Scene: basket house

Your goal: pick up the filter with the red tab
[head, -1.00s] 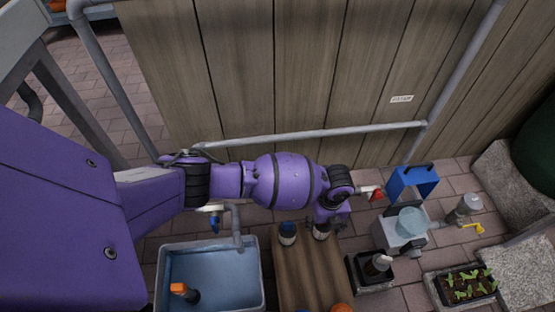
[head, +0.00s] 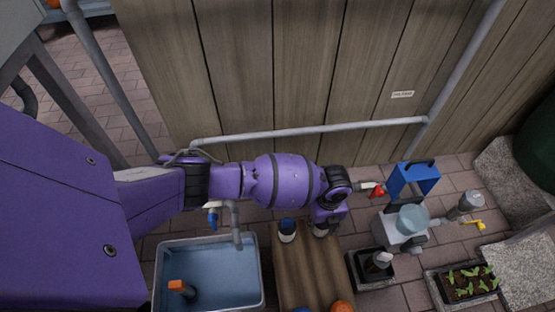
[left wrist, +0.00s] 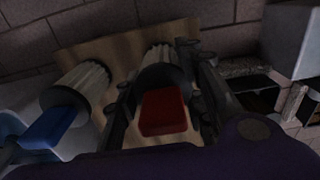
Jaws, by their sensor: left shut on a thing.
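The filter with the red tab (left wrist: 165,112) is between the fingers of my left gripper in the left wrist view. Its ribbed pale body (left wrist: 159,55) shows beyond the dark collar. My left gripper (head: 324,226) is shut on this filter at the right rear of the wooden bench (head: 300,270). In the head view the gripper hides most of the filter, and I cannot tell whether it touches the bench. A filter with a blue tab (head: 287,230) stands upright just left of the gripper; it also shows in the left wrist view (left wrist: 76,88). My right gripper is out of view.
A blue basin (head: 228,275) with an orange-topped object (head: 178,286) stands left of the bench. A black tray (head: 371,270), a grey device (head: 398,232), a blue frame (head: 412,178) and a seedling tray (head: 469,285) stand right. A pipe (head: 320,130) runs behind.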

